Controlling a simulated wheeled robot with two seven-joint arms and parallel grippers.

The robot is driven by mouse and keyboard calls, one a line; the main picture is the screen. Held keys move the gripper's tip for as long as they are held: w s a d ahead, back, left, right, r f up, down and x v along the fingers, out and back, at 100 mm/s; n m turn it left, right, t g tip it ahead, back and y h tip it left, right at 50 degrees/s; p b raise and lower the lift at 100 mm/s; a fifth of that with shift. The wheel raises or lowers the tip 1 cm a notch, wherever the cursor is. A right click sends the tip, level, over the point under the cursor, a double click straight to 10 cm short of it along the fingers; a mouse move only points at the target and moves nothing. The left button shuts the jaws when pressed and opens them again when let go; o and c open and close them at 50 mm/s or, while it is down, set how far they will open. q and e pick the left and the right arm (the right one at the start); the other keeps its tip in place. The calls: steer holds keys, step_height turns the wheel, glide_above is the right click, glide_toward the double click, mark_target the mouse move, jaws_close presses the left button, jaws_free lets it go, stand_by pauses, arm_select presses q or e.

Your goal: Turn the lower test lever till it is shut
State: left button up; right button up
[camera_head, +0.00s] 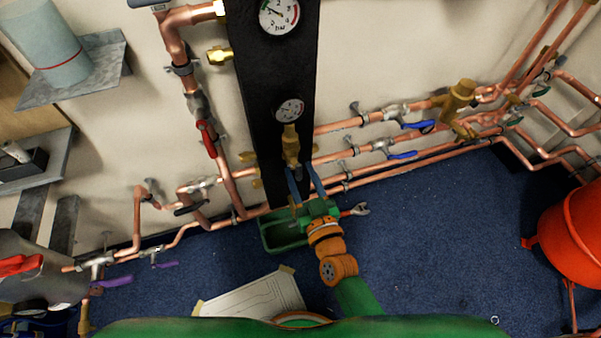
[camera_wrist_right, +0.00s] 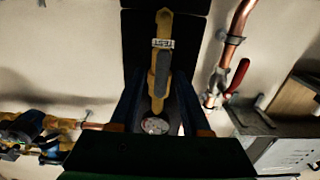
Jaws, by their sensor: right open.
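A brass test valve (camera_head: 291,146) sits low on a black backboard (camera_head: 262,70), below a small round gauge (camera_head: 290,110). In the right wrist view a brass fitting carries a "TEST" tag (camera_wrist_right: 163,43) and a dark grey lever (camera_wrist_right: 162,74), in line with the fitting. My right gripper (camera_head: 300,172) is open at the valve, its blue fingers pointing at the board. In the wrist view the fingers (camera_wrist_right: 160,90) stand either side of the lever, with no clear contact. The lever is hard to make out in the head view. My left gripper is not in view.
Copper pipes with blue-handled valves (camera_head: 402,155) run to the right, and a red-handled valve (camera_head: 207,138) is at left. An orange-red bucket (camera_head: 575,235) stands at right.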

steer(key=shift+w+a, duration=0.3)
steer(key=shift+w, duration=0.35)
jaws_close()
steer(key=shift+m, duration=0.3)
steer(key=m, duration=0.3)
steer(key=shift+d+m, duration=0.15)
steer(key=shift+m, duration=0.25)
steer(key=m, duration=0.4)
steer(key=shift+d+f+m, duration=0.1)
steer(key=shift+m, duration=0.2)
steer(key=m, duration=0.4)
steer(key=shift+f+m, duration=0.15)
steer(key=shift+m, duration=0.15)
steer(key=shift+f+m+b, duration=0.1)
steer(key=shift+m+b, duration=0.5)
steer(key=shift+m, duration=1.7)
